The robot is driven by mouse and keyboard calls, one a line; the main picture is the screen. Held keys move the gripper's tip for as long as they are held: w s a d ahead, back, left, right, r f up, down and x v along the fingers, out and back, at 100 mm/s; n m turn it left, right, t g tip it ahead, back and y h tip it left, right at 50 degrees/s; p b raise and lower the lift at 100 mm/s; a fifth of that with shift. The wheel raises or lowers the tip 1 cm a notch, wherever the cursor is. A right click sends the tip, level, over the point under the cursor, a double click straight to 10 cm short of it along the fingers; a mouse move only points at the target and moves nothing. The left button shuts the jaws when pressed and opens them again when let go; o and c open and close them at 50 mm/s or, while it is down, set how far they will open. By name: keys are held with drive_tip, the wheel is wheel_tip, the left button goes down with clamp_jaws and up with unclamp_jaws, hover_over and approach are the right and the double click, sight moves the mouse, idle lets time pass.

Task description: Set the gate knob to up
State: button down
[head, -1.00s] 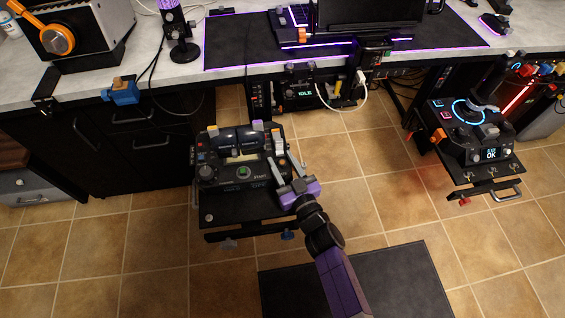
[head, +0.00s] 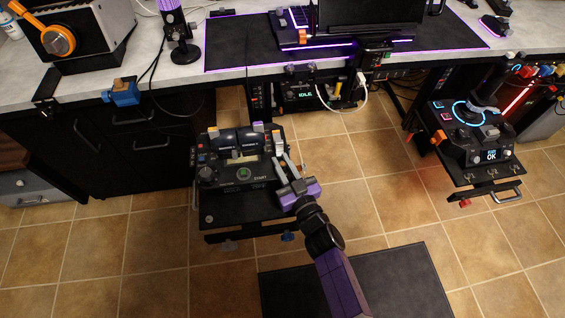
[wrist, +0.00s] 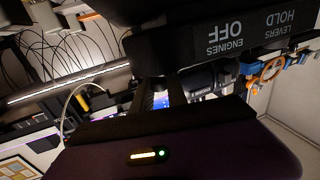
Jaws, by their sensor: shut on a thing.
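A lever with a white and orange top (head: 278,142) is just beyond the fingertips. In the wrist view, a dark label plate (wrist: 235,40) reads ENGINES OFF and LEVERS HOLD upside down.
The desk edge (head: 150,95) runs behind the console. A second control unit (head: 475,130) with a blue ring and an OK screen stands at the right. A white cable (head: 345,108) hangs below the desk. Tiled floor (head: 380,205) is open between the units.

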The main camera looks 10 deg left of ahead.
idle(0.9)
drive_tip(key=shift+r+p, duration=0.95)
drive_tip(key=shift+p, duration=0.2)
drive_tip(key=c, duration=1.3)
unclamp_jaws()
